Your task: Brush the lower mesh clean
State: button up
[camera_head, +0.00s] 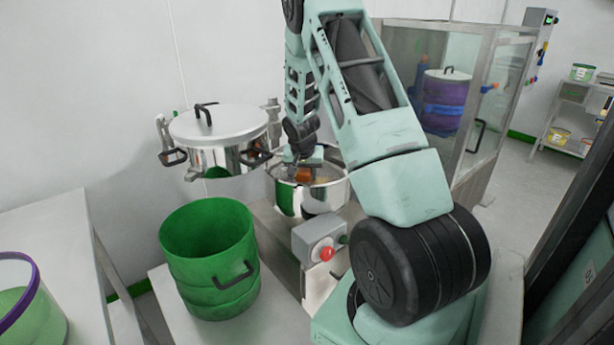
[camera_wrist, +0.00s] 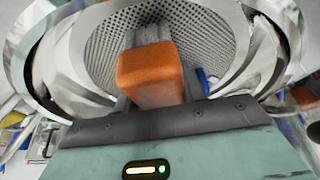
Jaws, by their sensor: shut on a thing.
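The lower mesh (camera_wrist: 215,40) is a perforated metal sheet inside a round steel bowl; the wrist view shows it behind my gripper. The bowl (camera_head: 341,191) stands open on the steel machine in the head view. My gripper (camera_wrist: 150,95) is shut on an orange block-like thing, seemingly the brush (camera_wrist: 150,73), which also shows in the head view (camera_head: 304,174). I hold it inside the bowl's rim, over the mesh. Whether its underside touches the mesh is hidden.
A steel lid (camera_head: 220,122) is swung to the left of the bowl. A green drum (camera_head: 208,265) stands front left, beside a grey control box with a red button (camera_head: 326,254). A glazed cabinet (camera_head: 487,120) stands at the right. A white table (camera_head: 45,225) is at the left.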

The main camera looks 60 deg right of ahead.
jog(key=shift+d+r+p, duration=0.1)
jog(key=shift+r+p, duration=2.15)
jog(key=shift+r, duration=1.05)
